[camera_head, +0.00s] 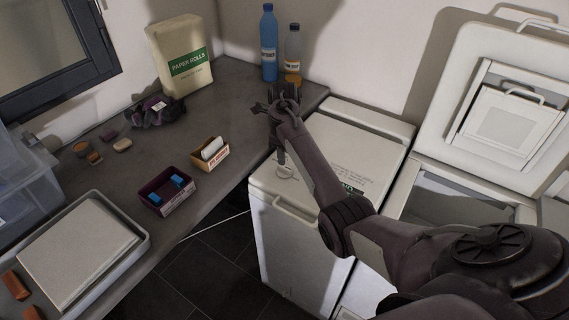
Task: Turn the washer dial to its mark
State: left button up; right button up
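A closed white toploader (335,145) stands right of the counter. A second white machine beside it has its lid (500,110) raised, and its opening is partly hidden by my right arm. I cannot make out a washer dial or its mark for sure. A small round pale part (285,172) sits near the front left of the closed top. My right gripper (280,100) is high in the picture, by the counter's right end and the closed machine's back left corner. Its fingers are too small and dark to tell open from shut. My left gripper is not seen.
The grey counter (225,120) holds a paper rolls pack (180,58), a blue bottle (269,42), an orange-filled bottle (292,55), a dark purple bundle (155,111), two small boxes (168,190) (210,153) and a tray (143,240). A clear bin (25,185) stands at left.

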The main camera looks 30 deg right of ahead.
aim_at(285, 167)
jog(key=shift+w+d+r+m, duration=0.25)
jog(key=shift+w+r+m, duration=0.3)
jog(key=shift+m, duration=0.45)
notch_tip(285, 167, down, 7)
jog(key=shift+s+f+p, duration=0.1)
jog(key=shift+f+p, duration=0.05)
jog(key=shift+p, duration=0.45)
grip_shut()
